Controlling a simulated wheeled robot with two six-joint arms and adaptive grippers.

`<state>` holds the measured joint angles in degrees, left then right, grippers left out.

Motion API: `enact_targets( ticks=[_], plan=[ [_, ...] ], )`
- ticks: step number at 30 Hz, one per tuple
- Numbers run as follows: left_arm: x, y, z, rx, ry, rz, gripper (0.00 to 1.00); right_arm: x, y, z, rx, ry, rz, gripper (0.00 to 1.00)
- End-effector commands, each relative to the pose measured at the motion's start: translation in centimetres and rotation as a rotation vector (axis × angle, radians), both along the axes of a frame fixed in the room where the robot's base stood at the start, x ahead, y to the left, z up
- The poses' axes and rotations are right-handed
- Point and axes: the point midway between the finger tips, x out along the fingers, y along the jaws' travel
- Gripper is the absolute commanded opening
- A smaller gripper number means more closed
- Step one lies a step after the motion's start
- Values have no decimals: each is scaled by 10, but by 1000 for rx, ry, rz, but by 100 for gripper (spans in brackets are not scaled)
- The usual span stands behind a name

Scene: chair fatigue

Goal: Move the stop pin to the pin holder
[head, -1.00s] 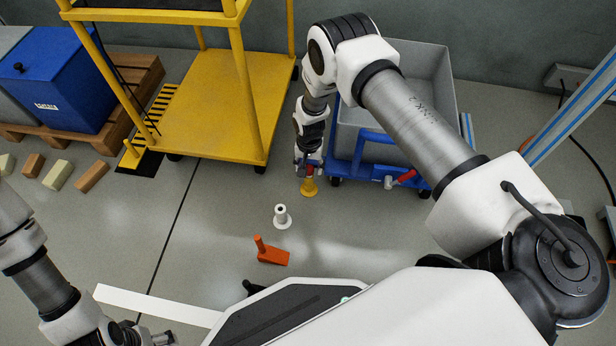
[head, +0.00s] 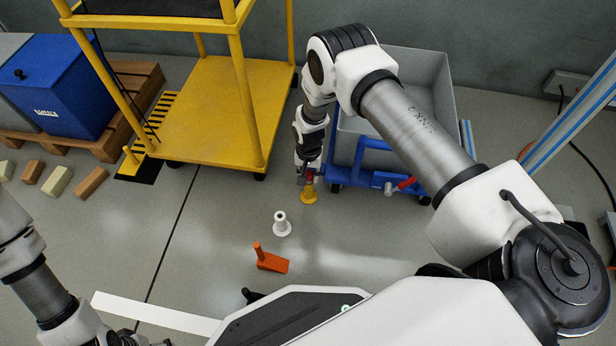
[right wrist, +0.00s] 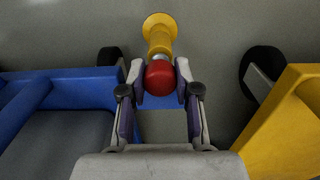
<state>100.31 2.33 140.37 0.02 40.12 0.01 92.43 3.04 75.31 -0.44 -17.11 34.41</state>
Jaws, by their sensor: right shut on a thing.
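The stop pin shows as a red rounded knob (right wrist: 160,77) between the fingers of my right gripper (right wrist: 160,82). In the head view the right gripper (head: 306,175) is low beside the blue cart and shut on the knob. Directly below the knob is a yellow flanged stand (head: 308,194), also in the right wrist view (right wrist: 159,32). A white flanged holder (head: 282,226) with a dark top hole stands nearer to me. My left gripper (head: 140,339) is cut off by the bottom edge.
A blue cart (head: 372,152) with a grey bin (head: 425,85) stands close right of the right gripper. A yellow trolley (head: 210,110) is to the left. An orange wedge (head: 271,261) lies near the white holder. The floor between the stands is clear.

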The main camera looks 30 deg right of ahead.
Motion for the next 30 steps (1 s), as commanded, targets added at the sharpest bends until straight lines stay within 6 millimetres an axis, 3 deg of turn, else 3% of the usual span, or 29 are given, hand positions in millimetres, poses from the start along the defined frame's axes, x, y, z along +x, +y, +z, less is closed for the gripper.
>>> enact_targets(
  ticks=[30],
  plan=[
    [0,0,37,0,0,0,80,0,0,45,0,0,0,1]
  ],
)
